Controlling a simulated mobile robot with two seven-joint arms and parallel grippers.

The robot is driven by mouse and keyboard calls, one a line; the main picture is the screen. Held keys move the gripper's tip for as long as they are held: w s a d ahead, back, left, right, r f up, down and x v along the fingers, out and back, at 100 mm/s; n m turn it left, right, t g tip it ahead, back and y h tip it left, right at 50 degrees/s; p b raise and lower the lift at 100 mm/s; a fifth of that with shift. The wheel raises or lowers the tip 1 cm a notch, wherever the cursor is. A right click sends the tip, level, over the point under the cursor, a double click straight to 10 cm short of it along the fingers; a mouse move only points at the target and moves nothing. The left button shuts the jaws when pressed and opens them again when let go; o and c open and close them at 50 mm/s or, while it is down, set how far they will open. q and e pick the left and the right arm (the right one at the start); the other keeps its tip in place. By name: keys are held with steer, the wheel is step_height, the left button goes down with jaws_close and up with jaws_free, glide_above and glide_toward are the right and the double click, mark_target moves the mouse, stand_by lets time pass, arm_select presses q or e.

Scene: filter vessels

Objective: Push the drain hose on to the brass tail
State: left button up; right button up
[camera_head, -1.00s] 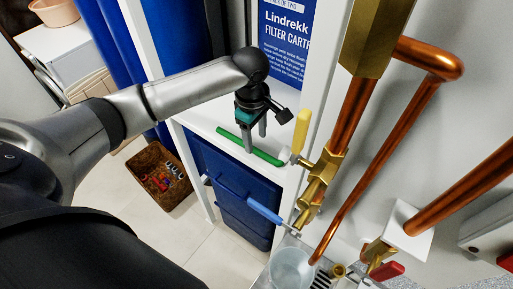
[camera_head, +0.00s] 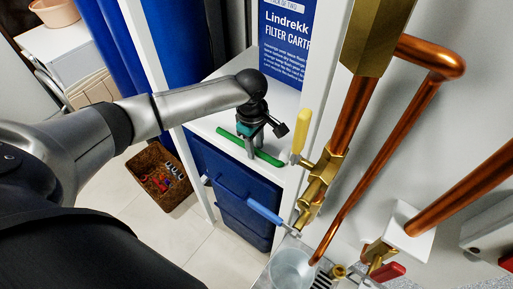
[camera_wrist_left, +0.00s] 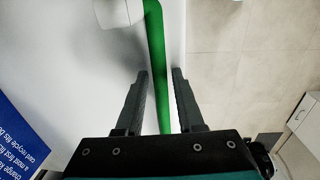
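The green drain hose (camera_head: 268,158) lies on a white shelf. It also shows in the left wrist view (camera_wrist_left: 156,45), running up between my fingers. My left gripper (camera_head: 252,152) is over the hose, pointing down. In the left wrist view my left gripper (camera_wrist_left: 160,75) is open, one finger on each side of the hose, with gaps visible. A brass fitting (camera_head: 316,185) with a yellow handle hangs on the copper pipe to the right of the shelf; its lower end points down. I cannot tell for sure which brass part is the tail. My right gripper is not in view.
A white rounded object (camera_wrist_left: 118,12) is beside the hose's far end. A blue lever (camera_head: 265,212) sticks out by the brass fitting. A clear vessel (camera_head: 291,268) stands below. A white post (camera_head: 322,85) rises near the fitting. A tool basket (camera_head: 160,178) sits on the floor.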

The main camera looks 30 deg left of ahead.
arm_select(q)
jaws_close()
steer(key=shift+r, duration=0.2)
stand_by(0.3)
